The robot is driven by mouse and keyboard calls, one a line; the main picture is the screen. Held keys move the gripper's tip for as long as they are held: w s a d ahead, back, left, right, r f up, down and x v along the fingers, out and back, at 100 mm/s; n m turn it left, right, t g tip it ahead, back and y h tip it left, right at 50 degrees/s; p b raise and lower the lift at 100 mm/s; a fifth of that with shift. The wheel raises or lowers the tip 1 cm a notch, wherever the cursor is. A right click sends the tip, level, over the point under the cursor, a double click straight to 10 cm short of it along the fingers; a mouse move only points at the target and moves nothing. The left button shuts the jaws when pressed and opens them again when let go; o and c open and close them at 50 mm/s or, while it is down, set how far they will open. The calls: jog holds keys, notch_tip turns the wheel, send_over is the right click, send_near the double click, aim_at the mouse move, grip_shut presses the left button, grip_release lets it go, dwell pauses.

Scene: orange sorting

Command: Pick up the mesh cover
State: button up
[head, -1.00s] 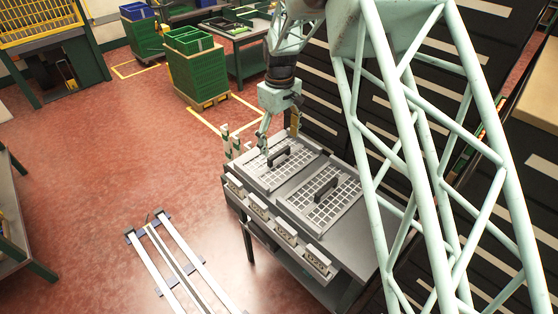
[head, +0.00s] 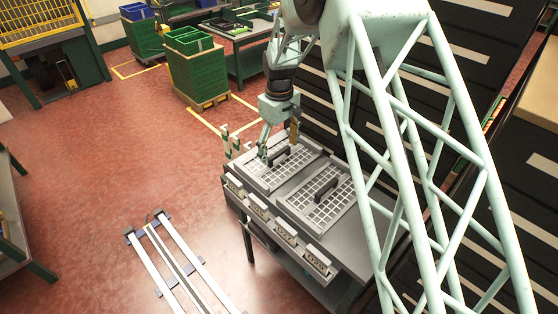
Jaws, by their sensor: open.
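Two grey mesh covers with dark raised handles lie on a grey table (head: 345,258). The far mesh cover (head: 256,176) is below my gripper (head: 280,154), and the near mesh cover (head: 322,200) lies closer, to the right. My gripper points down with its fingers spread on either side of the far cover's handle (head: 285,156). It is open; I cannot tell whether the fingers touch the cover. My arm passes in front of the right part of the table.
Several small socket-like blocks (head: 285,232) line the table's front left edge. Dark panels (head: 415,75) stand behind the table. Green crates (head: 193,60) stand on a pallet farther back. Metal rails (head: 170,255) lie on the red floor at left, with open floor around them.

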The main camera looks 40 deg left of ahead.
aim_at(279, 152)
jog(key=shift+f, duration=1.35)
jog(key=c, duration=1)
jog(key=shift+r, duration=0.15)
notch_tip(279, 152, up, 18)
jog(key=shift+f+p, duration=0.1)
jog(key=shift+p, duration=0.45)
